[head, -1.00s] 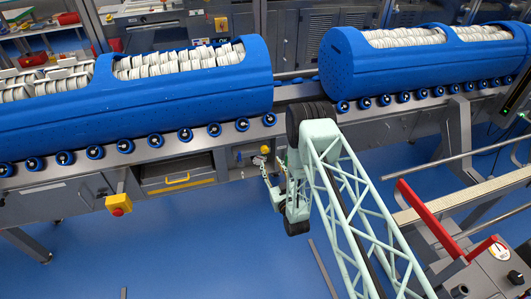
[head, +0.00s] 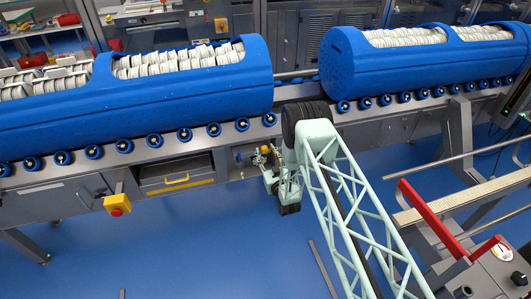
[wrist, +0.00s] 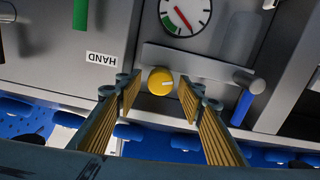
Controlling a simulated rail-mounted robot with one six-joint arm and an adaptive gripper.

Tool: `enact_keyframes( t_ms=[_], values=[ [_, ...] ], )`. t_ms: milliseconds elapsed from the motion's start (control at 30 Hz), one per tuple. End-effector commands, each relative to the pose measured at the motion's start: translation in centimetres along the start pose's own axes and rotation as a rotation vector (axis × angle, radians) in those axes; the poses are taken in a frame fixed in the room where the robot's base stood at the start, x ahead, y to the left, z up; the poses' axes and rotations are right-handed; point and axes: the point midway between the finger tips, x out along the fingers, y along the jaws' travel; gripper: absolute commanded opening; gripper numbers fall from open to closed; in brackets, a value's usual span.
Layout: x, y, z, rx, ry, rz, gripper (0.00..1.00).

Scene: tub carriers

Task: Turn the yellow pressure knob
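The yellow pressure knob (wrist: 160,82) shows in the wrist view as a round cap with a pale mark, on a grey panel below a round gauge (wrist: 185,14) with a red needle. My gripper (wrist: 159,97) is open. Its ribbed fingers stand left and right of the knob with gaps on both sides, and I cannot tell whether the tips reach past its face. In the head view my gripper (head: 262,161) is at the small panel recess under the conveyor, and the knob (head: 264,149) is a tiny yellow spot just beyond it.
A blue handle (wrist: 242,108) lies right of the knob, and a green handle (wrist: 80,14) and a HAND label (wrist: 101,58) lie left. Left of the panel are a drawer (head: 174,178) and a yellow stop box (head: 117,203). Blue tubs (head: 200,88) stand above. The blue floor (head: 190,250) in front is clear.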

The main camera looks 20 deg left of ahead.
Motion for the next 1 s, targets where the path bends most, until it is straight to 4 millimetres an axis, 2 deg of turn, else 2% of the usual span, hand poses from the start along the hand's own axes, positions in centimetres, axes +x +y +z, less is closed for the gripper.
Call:
enact_keyframes(
  t_ms=[233, 500, 1000],
  values=[
    [0.01, -0.01, 0.00, 0.000, 0.000, 0.000, 0.36],
    [0.00, -0.02, 0.01, 0.000, 0.000, 0.000, 0.12],
    [0.00, -0.06, 0.07, -0.064, 0.000, 0.000, 0.11]
  ],
)
